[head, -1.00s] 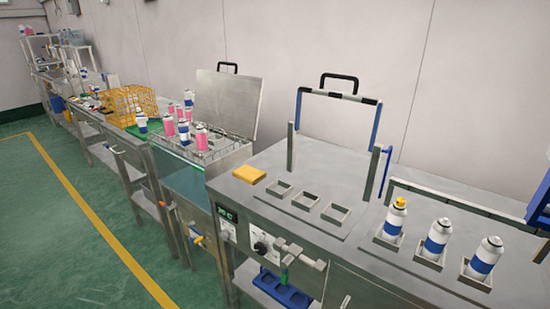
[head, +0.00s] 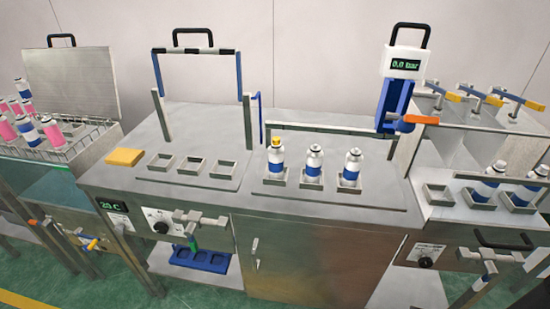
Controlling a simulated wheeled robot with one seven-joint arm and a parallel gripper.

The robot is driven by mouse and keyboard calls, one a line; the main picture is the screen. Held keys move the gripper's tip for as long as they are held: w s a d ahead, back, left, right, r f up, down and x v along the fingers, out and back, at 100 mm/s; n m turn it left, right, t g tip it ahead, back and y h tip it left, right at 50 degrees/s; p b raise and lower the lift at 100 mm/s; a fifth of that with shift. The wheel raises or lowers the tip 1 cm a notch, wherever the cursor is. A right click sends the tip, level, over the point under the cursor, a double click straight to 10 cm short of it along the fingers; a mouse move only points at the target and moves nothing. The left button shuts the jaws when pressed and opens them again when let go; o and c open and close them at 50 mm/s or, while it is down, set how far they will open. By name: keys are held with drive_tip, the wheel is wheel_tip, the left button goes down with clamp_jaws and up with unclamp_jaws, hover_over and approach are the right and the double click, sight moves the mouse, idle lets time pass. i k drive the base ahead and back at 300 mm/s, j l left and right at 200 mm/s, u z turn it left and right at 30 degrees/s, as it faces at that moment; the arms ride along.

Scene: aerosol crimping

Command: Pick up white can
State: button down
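Three white cans with blue bands stand upright in square metal holders on the middle bench. The left one (head: 275,157) has a yellow top. The middle can (head: 313,163) and the right can (head: 350,168) have pale tops. Two more white-and-blue cans, one (head: 489,182) left of the other (head: 527,187), stand in holders at the right station, partly hidden by the holder walls. White and pink cans (head: 50,131) stand in a wire rack at the far left. My gripper is not in view.
Three empty square holders (head: 190,165) and a yellow block (head: 124,157) are on the middle bench's left. A gauge reading 0.0 bar (head: 405,64) stands behind its right end. Levers (head: 480,95) rise above the right station. A blue tray (head: 200,259) sits below.

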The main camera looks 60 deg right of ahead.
sight(276, 154)
drive_tip(key=j+z, duration=0.4)
drive_tip(key=k+j+z, duration=0.1)
drive_tip(key=z, duration=0.25)
drive_tip(key=k+j+z, duration=0.15)
drive_tip(key=z, duration=0.25)
drive_tip(key=j, duration=0.1)
